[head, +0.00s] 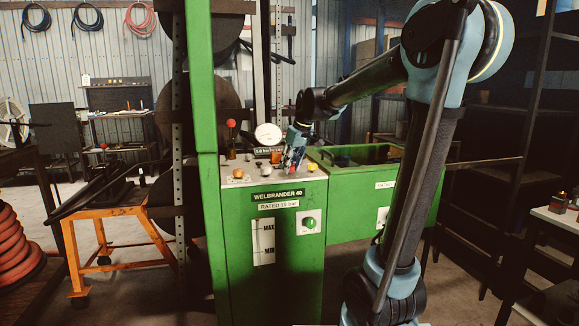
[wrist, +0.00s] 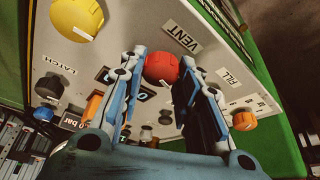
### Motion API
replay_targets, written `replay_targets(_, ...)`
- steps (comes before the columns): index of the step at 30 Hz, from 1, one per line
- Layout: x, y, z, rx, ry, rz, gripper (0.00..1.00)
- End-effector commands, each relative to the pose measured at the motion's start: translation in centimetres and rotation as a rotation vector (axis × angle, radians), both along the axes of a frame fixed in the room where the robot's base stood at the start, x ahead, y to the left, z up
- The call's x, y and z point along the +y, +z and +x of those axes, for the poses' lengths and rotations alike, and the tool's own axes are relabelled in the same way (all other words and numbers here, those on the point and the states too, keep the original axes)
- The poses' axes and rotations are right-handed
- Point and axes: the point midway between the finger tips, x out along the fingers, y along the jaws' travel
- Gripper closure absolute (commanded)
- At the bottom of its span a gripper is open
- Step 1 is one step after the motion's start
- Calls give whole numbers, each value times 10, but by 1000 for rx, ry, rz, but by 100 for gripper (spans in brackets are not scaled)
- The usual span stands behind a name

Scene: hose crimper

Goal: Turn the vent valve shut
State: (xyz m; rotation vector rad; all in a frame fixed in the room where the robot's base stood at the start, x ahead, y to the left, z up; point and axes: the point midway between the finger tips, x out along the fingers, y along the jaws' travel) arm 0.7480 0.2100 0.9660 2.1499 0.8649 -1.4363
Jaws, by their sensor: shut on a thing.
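The vent valve has a round red knob (wrist: 160,68) on the sloping panel top, beside the VENT label (wrist: 182,38) in the wrist view. My gripper (wrist: 162,70) has its two blue fingers on either side of this knob and is shut on it. In the head view my gripper (head: 293,160) reaches down onto the top of the green machine (head: 270,220). There it mostly hides the knob. I cannot tell from these frames how far the valve is turned.
A yellow knob (wrist: 77,17), a dark knob (wrist: 47,87) by the LATCH label and an orange knob (wrist: 243,120) by the FILL label are close around. A red-tipped lever (head: 231,124) and a round gauge (head: 268,134) stand at the panel's back. A green upright (head: 205,150) rises at its left.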

Motion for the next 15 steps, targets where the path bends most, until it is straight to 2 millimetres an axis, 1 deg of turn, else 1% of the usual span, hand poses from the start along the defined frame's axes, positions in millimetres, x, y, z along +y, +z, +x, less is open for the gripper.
replay_targets(6,-2,0,1,1,153,-3,93)
replay_targets(15,-3,-1,2,0,281,-5,93)
